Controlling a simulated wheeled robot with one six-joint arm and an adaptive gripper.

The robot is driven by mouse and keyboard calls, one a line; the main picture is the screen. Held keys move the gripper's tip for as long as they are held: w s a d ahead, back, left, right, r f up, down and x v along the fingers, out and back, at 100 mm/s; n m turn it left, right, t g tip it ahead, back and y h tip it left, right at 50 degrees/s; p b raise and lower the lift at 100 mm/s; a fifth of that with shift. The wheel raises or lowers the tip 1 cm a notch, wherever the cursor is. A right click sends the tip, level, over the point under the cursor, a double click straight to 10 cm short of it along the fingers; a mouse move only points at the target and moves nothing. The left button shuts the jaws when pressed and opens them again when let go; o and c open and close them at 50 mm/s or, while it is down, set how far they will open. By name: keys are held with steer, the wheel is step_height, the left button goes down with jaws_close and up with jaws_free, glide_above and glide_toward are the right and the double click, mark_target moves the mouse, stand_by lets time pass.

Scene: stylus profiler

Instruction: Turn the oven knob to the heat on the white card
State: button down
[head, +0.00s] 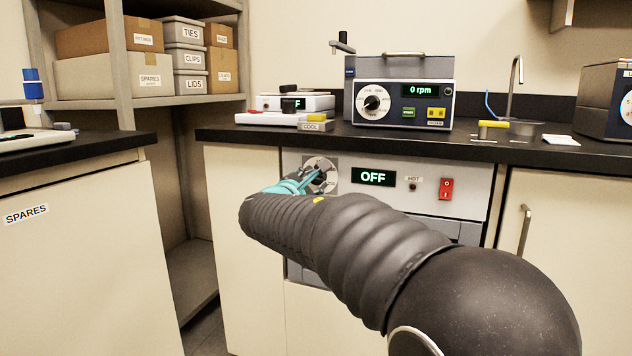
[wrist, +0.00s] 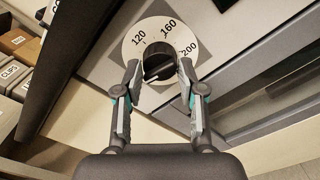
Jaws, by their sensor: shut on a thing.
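The oven knob (wrist: 158,52) is black and sits on a round white dial (wrist: 133,50) marked 120, 160 and 200 in the wrist view. My gripper (wrist: 159,69) has one finger on each side of the knob and is shut on it. In the head view my gripper (head: 308,183) is at the dial (head: 329,164) on the oven front, and my arm and fingers hide most of the knob. The oven display (head: 373,177) reads OFF. A white card-like piece (head: 561,140) lies on the bench at the right; I cannot read anything on it.
A red rocker switch (head: 446,189) and a small HOT lamp (head: 413,186) sit right of the display. A device showing 0 rpm (head: 405,95) stands on the black bench above. A COOL label (head: 311,127) is near the bench edge. Shelves with boxes (head: 140,35) are at the left.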

steer(key=m, duration=0.7)
steer(key=shift+m, duration=0.3)
steer(key=m, duration=0.8)
steer(key=c, duration=0.7)
jaws_free()
steer(key=v, duration=0.8)
